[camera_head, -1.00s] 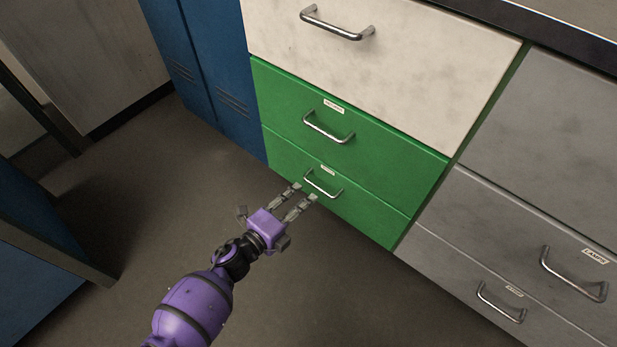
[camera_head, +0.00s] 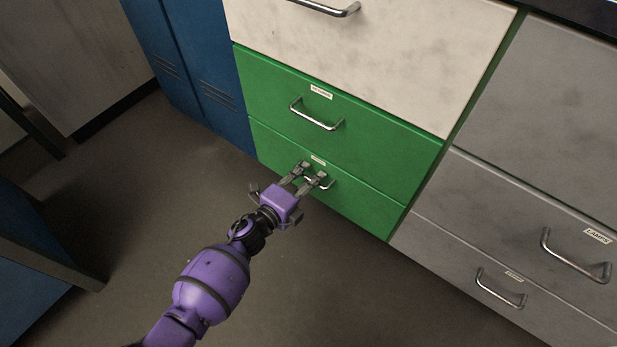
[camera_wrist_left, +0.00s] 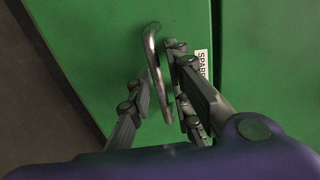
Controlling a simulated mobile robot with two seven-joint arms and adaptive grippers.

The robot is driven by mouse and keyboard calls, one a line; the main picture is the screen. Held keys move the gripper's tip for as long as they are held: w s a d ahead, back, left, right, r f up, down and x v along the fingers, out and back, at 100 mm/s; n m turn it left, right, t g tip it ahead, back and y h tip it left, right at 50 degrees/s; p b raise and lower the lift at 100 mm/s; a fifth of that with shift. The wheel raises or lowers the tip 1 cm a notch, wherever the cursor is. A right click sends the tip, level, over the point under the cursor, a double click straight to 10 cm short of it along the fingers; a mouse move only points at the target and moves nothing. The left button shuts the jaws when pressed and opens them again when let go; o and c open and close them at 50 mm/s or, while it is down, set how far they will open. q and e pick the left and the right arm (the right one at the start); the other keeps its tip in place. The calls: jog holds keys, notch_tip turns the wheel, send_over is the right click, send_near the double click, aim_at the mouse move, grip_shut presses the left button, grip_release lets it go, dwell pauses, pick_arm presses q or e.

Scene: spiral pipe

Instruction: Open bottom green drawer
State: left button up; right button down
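The bottom green drawer (camera_head: 361,206) is shut, flush below the upper green drawer (camera_head: 375,145). Its metal bar handle (camera_head: 322,186) is partly hidden by my left gripper (camera_head: 312,172) in the head view. The gripper is open, with its fingertips at the handle. In the left wrist view, the handle (camera_wrist_left: 155,65) runs between the two spread fingers, close to the finger on the right. I cannot tell whether either finger touches it. A small white label (camera_wrist_left: 203,66) sits beside the handle. My right gripper is not in view.
A white drawer (camera_head: 365,55) is above the green ones. Grey drawers (camera_head: 500,210) with metal handles stand to the right, and a blue locker (camera_head: 190,60) to the left. The dark floor (camera_head: 150,190) in front is clear. A blue cabinet (camera_head: 25,295) is at the lower left.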

pick_arm(q)
grip_shut()
